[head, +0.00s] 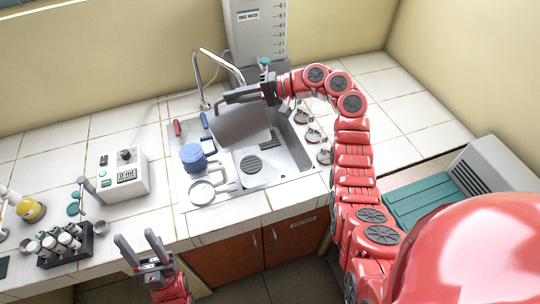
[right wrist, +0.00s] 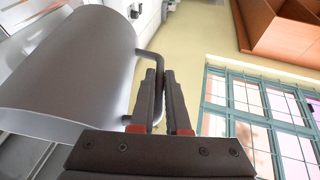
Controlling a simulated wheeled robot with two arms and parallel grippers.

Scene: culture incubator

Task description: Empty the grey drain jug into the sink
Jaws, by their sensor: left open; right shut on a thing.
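The grey drain jug (head: 238,122) is held over the sink (head: 268,176) in the head view, tipped over on its side. In the right wrist view the jug (right wrist: 75,70) fills the left part, its handle (right wrist: 155,62) between the fingers. My right gripper (head: 246,95) is shut on that handle; it also shows in the right wrist view (right wrist: 157,105). Whether liquid is leaving the jug cannot be seen. My left gripper (head: 142,243) is open and empty in front of the counter's edge, away from the jug.
A faucet (head: 204,75) rises behind the sink. A blue lidded container (head: 194,157) and a white-rimmed cup (head: 202,192) stand at the sink's left. A control box (head: 123,175) and a vial rack (head: 67,243) stand further left. Small flasks (head: 313,135) line the right.

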